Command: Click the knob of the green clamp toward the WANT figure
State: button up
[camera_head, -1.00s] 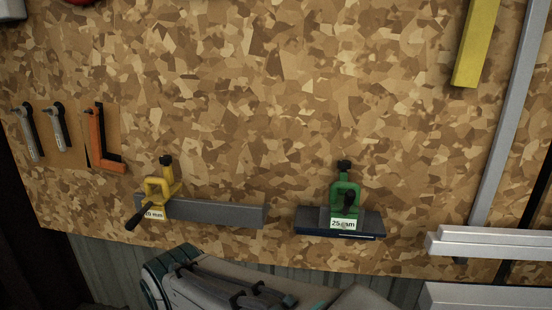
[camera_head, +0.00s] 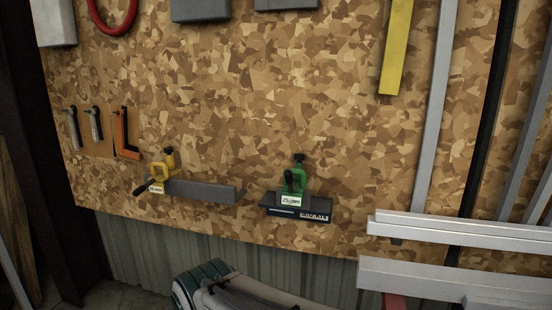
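The green clamp (camera_head: 295,181) stands right of centre on the chipboard surface, with a black knob (camera_head: 298,158) at its top and a dark handle in front. A white label (camera_head: 291,200) on it seems to read 25 mm. It sits at a dark block (camera_head: 312,215) with small white lettering, too small to read. A yellow clamp (camera_head: 168,167) with its own white label (camera_head: 155,188) sits to the left on a grey bar (camera_head: 207,192). I cannot make out a WANT figure. My gripper's fingers do not show; part of my arm (camera_head: 240,290) shows at the bottom.
Silver rails (camera_head: 455,228) stick out at the lower right. A long grey bar (camera_head: 436,110) and a yellow bar (camera_head: 396,45) are at the right. An orange square (camera_head: 122,138) and two small tools hang at the left.

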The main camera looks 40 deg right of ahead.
aim_at(299, 157)
jog(key=z, duration=1.05)
